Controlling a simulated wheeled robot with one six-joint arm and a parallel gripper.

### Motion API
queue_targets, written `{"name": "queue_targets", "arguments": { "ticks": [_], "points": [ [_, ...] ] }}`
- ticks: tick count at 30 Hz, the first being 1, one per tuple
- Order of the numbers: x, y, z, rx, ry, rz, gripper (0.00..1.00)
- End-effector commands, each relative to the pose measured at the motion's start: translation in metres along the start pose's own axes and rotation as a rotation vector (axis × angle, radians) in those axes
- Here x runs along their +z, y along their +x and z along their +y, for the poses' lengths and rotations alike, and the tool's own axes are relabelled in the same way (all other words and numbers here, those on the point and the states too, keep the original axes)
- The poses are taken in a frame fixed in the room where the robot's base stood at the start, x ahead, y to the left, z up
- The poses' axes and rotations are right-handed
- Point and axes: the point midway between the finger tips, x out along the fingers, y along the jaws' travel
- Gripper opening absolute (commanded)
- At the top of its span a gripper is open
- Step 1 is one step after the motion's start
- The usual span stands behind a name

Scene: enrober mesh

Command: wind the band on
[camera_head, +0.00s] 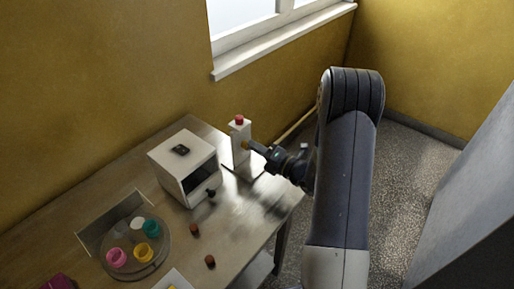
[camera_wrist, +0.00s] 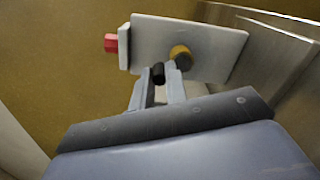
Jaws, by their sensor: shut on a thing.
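A white upright post (camera_head: 240,152) with a red cap (camera_head: 239,120) stands on the table near the wall. In the wrist view its white face (camera_wrist: 212,42) and the red cap (camera_wrist: 111,43) show. A round yellow-brown hub (camera_wrist: 181,54) sits on that face, and it also shows small in the head view (camera_head: 246,145). My gripper (camera_head: 262,149) reaches the post from the right. In the wrist view its fingers are shut on a short black peg (camera_wrist: 158,75) beside the hub. How the peg joins the hub is hidden.
A white box (camera_head: 175,165) with a dark front opening and a black knob (camera_head: 211,192) stands left of the post. A round tray (camera_head: 160,262) holds several coloured cups. Two small brown pieces (camera_head: 194,230) (camera_head: 210,262) lie on the table (camera_head: 110,180). A window is above.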

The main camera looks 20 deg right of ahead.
Motion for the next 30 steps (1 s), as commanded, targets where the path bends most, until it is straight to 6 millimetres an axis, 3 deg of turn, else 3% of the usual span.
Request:
{"name": "queue_targets", "arguments": {
  "ticks": [3,4,12,22,30],
  "points": [
    [0.000,0.000,0.000,-0.001,-0.001,-0.002,0.00],
    [0.000,0.000,0.000,-0.001,-0.001,-0.002,0.15],
    [0.000,0.000,0.000,-0.001,-0.001,-0.001,0.36],
    [0.000,-0.006,-0.001,-0.001,-0.002,-0.002,0.36],
    [0.001,-0.053,-0.003,-0.004,-0.002,-0.006,0.36]
  ]
}}
